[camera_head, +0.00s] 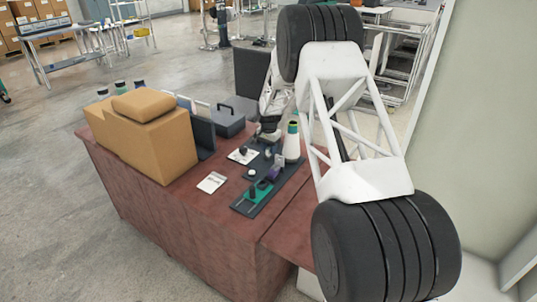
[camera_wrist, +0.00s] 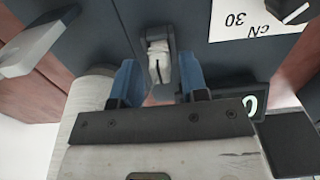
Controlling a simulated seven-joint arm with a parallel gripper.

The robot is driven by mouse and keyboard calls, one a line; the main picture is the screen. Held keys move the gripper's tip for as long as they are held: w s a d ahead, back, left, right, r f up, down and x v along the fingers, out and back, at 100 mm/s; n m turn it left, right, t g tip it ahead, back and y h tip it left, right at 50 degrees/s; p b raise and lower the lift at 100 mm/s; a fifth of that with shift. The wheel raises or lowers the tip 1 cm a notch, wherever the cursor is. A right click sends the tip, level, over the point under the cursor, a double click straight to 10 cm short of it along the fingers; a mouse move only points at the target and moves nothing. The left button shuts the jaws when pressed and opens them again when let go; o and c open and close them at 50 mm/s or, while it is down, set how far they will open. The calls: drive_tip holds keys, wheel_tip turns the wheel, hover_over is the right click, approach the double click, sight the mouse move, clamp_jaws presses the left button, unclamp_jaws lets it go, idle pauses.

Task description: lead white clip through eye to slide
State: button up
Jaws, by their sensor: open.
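The white clip (camera_wrist: 159,66) sits in a dark holder in the wrist view, its body between the blue fingertips of my gripper (camera_wrist: 157,70). The fingers are open, with a gap visible on each side of the clip. In the head view my gripper (camera_head: 268,137) is low over the far end of the dark board (camera_head: 246,206). A green piece (camera_head: 258,193), apparently the slide, is at the board's near end. A small purple piece (camera_head: 275,172) stands midway along the board. I cannot tell which part is the eye, and the clip is too small to make out in the head view.
A white card with a dark knob (camera_head: 243,154) lies to the left, marked "cN 30" in the wrist view (camera_wrist: 255,20). A cardboard box (camera_head: 150,142) and grey case (camera_head: 229,122) stand farther left. The table's front-left is mostly clear.

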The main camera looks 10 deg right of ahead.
clamp_jaws()
drive_tip(key=shift+r, duration=0.65)
idle(0.7)
drive_tip(key=shift+r, duration=1.4)
drive_tip(key=shift+r, duration=1.5)
drive_tip(key=shift+r, duration=0.1)
drive_tip(key=shift+r, duration=0.9)
